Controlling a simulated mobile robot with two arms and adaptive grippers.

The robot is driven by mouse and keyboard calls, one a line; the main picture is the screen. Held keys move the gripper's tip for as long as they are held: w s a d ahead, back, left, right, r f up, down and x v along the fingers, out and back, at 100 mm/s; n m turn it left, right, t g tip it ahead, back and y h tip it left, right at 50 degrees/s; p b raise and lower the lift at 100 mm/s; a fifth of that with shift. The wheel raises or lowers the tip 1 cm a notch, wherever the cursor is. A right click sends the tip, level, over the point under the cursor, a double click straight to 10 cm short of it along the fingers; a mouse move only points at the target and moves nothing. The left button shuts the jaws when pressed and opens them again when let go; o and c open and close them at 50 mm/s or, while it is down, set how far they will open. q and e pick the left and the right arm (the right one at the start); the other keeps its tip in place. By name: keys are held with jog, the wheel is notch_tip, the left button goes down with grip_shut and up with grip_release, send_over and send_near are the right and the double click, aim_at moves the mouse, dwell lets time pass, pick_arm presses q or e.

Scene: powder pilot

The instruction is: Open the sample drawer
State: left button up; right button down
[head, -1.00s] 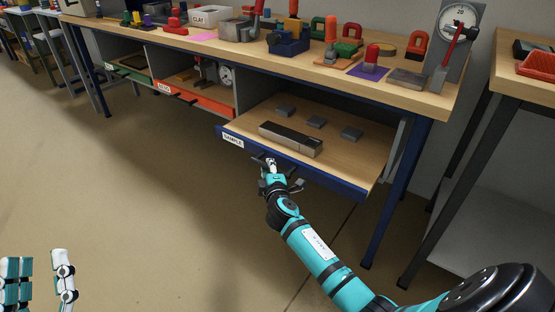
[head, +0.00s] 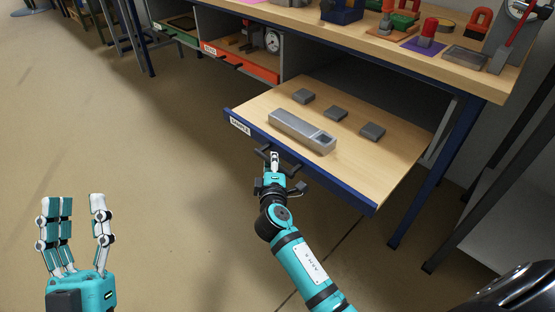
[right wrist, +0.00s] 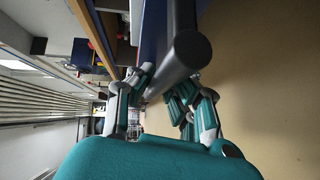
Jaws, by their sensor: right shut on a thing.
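The sample drawer stands far out of the bench, with its wooden floor (head: 381,157) showing. Its blue front (head: 312,170) bears a label "SAMPLE" (head: 240,124) and a dark bar handle (head: 285,160). My right gripper (head: 273,162) is at this handle. In the right wrist view, the fingers of my right gripper (right wrist: 165,85) are closed around the dark bar handle (right wrist: 186,55). My left gripper (head: 81,207) is open and empty at the lower left, over the floor and apart from the drawer.
A grey metal holder (head: 300,130) and three small grey blocks, one of them nearest the right (head: 372,131), lie in the drawer. A red-fronted drawer (head: 240,62) and a green-fronted one (head: 176,36) are further left. A blue bench leg (head: 440,165) stands right. The floor at left is clear.

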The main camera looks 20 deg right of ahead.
jog(key=shift+a+r, duration=0.15)
jog(key=c, duration=1.5)
grip_release()
jog(key=shift+o, duration=1.3)
jog(key=shift+s, duration=0.2)
jog(key=v, duration=1.1)
jog(key=shift+s, duration=0.3)
jog(key=shift+a, duration=0.2)
